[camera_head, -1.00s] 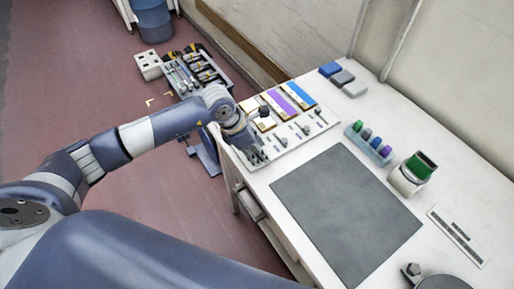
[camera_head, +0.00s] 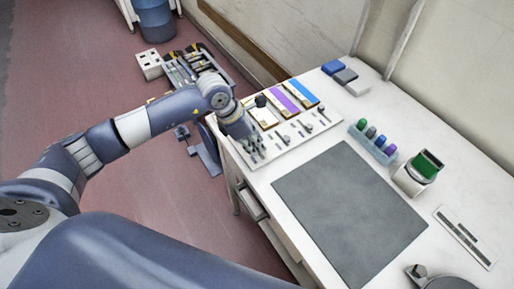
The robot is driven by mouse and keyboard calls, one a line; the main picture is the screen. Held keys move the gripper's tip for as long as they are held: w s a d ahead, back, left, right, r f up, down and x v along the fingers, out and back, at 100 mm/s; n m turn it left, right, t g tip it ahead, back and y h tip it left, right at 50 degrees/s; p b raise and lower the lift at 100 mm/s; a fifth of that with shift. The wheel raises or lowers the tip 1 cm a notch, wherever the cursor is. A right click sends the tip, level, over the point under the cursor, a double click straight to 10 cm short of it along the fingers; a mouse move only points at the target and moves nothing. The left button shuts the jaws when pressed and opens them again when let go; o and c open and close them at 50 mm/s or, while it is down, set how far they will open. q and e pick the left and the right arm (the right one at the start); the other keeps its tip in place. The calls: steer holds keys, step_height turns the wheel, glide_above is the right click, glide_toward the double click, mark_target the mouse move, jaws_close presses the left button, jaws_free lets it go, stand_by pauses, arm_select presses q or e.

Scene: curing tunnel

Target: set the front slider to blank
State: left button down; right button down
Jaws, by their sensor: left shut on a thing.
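A white slider panel (camera_head: 267,160) lies at the near left corner of the white table. Blue (camera_head: 306,92), purple (camera_head: 285,100) and tan-and-white (camera_head: 262,115) strips run along its far side. Small slider knobs (camera_head: 285,139) stand in a row in front of the strips. My left gripper (camera_head: 252,147) points down over the panel's left end, shut at the front slider. Its fingers hide the knob between them, so the slider's exact setting cannot be read. My right gripper is out of view.
A dark grey mat (camera_head: 350,215) lies right of the panel. A light blue rack (camera_head: 372,145) with coloured pegs and a green-topped stamp (camera_head: 420,172) stand beyond it. Blue, grey and white blocks (camera_head: 345,76) sit at the back. A tool tray (camera_head: 195,72) is beyond the table.

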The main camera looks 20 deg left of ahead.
arm_select(q)
steer(key=c, duration=1.4)
jaws_free()
steer(key=shift+c, duration=0.2)
steer(key=shift+r, duration=0.15)
steer(key=v, duration=1.1)
steer(key=shift+s+a+r, duration=0.15)
steer(key=shift+s+r, duration=0.05)
steer(key=shift+r, duration=0.15)
